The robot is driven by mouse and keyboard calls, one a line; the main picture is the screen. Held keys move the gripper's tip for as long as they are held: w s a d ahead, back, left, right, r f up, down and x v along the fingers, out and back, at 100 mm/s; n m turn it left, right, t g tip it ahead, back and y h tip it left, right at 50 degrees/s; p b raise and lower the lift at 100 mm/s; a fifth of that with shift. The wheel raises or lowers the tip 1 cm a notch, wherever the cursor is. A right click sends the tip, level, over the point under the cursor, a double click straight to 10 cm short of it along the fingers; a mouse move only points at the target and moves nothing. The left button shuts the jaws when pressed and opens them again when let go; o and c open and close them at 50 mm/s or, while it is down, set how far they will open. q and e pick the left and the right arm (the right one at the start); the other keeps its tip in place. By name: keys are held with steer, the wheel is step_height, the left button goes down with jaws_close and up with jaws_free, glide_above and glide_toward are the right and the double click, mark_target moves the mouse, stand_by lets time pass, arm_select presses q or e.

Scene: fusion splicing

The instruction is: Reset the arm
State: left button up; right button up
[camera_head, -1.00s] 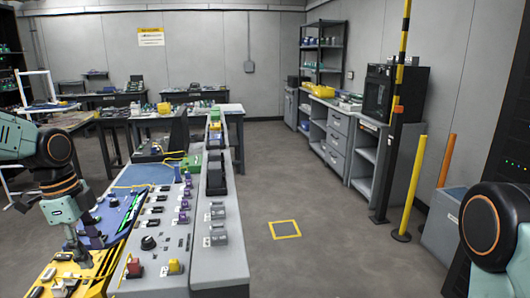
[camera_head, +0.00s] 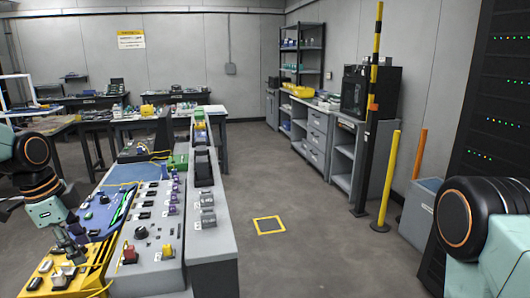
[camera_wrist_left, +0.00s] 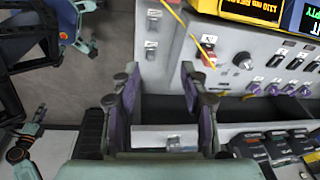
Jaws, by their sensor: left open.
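My left arm comes in from the left in the head view. Its gripper (camera_head: 76,246) hangs low beside the control console (camera_head: 215,262), close to the yellow panel and the blue tray; whether it touches them I cannot tell. In the left wrist view the two fingers of the gripper (camera_wrist_left: 158,88) stand apart with nothing between them. Below them lies the console with a dark recess. My right arm (camera_head: 466,216) shows at the right edge as a black joint with an orange ring; its gripper is out of view.
The blue tray (camera_head: 98,218) and yellow panel (camera_head: 44,284) lie near the left gripper. A red knob (camera_head: 129,254) and yellow knob (camera_head: 167,250) stick up from the console. A yellow post (camera_head: 391,180) stands at the right. The floor around the yellow square (camera_head: 269,233) is clear.

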arm_select(q)
steer(key=w+d+f+n+t+h, duration=0.1)
steer(key=w+d+f+n+t, duration=0.2)
steer(key=w+d+n, duration=0.25)
steer(key=s+d+f+n+t+b, duration=0.1)
steer(key=s+d+f+n, duration=0.2)
steer(key=d+f, duration=0.25)
steer(key=s+d+f+n+b, duration=0.2)
steer(key=s+d+f+n, duration=0.15)
steer(key=f, duration=0.35)
steer(key=s+d+f+g+b, duration=0.1)
steer(key=s+f+g, duration=0.1)
steer(key=s+f, duration=0.5)
steer(key=s+d+f+g+y+b, duration=0.1)
steer(key=s+d+f+g+b, duration=0.1)
steer(key=s+f, duration=0.5)
steer(key=s+d+f+n+g+y+b, duration=0.1)
steer(key=s+f, duration=0.6)
steer(key=s, duration=0.9)
steer(key=shift+d+g+b, duration=0.2)
steer(key=shift+g+b, duration=0.1)
steer(key=shift+g, duration=0.1)
arm_select(e)
step_height(320, 180, down, 8)
steer(key=shift+w+r, duration=0.25)
steer(key=shift+w, duration=0.05)
arm_select(q)
steer(key=shift+f, duration=0.15)
arm_select(e)
steer(key=shift+w, duration=0.1)
